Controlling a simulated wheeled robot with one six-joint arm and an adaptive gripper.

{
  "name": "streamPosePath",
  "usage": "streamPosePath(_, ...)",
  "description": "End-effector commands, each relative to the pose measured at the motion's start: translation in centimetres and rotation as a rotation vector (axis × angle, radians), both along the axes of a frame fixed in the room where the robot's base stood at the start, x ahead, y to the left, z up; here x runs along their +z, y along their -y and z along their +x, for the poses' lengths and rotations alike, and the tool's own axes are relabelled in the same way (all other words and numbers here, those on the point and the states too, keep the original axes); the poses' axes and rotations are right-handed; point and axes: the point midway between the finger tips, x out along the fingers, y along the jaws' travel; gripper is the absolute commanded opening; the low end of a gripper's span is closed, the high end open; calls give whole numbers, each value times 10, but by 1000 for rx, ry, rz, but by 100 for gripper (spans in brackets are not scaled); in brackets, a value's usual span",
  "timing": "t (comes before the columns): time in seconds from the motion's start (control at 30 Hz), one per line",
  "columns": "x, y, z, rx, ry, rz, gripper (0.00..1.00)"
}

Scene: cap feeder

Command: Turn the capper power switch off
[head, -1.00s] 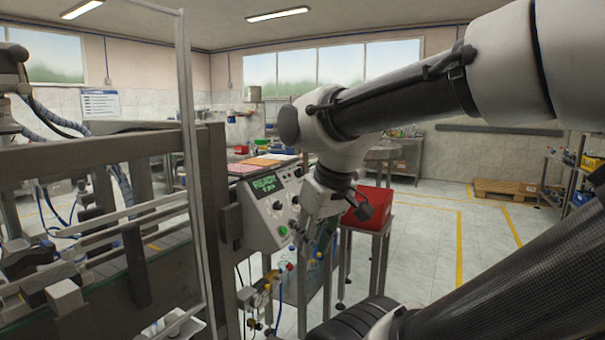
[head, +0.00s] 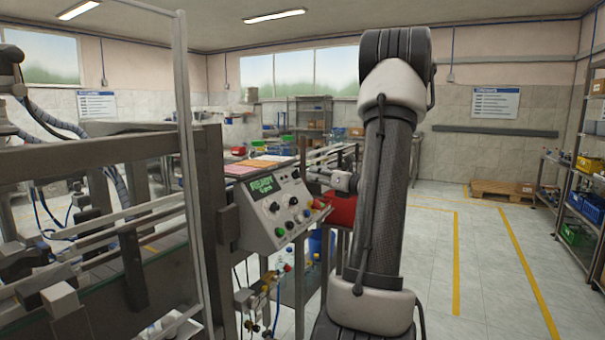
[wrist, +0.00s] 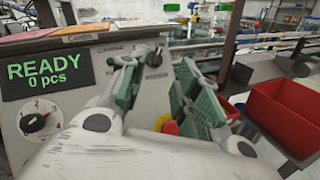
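The grey control panel (head: 262,222) has a green READY display and several dark knobs; its upper part fills the left of the wrist view (wrist: 85,85). A dial knob (wrist: 37,122) sits under the display. The small labels are too blurred to tell which control is the capper power switch. My gripper (wrist: 158,68) is open, its green-padded fingers apart with nothing held between them. In the head view, the gripper is at the panel's upper right side, partly hidden and small.
A red and yellow button (wrist: 170,127) shows low between my fingers. A red bin (wrist: 287,112) stands right of the panel. A metal guard frame (head: 188,150) stands left. Open floor lies to the right.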

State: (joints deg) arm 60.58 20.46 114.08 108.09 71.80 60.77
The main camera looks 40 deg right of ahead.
Motion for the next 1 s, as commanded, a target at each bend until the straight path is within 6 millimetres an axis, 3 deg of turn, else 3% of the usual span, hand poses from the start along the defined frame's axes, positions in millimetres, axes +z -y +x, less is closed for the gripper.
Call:
streamPosePath(0.17,2,-2,7,1,5,109,32)
streamPosePath(0.6,1,-8,72,5,2,106,32)
streamPosePath(0.97,1,-8,78,3,1,106,32)
streamPosePath(1.0,1,-8,78,3,1,106,25)
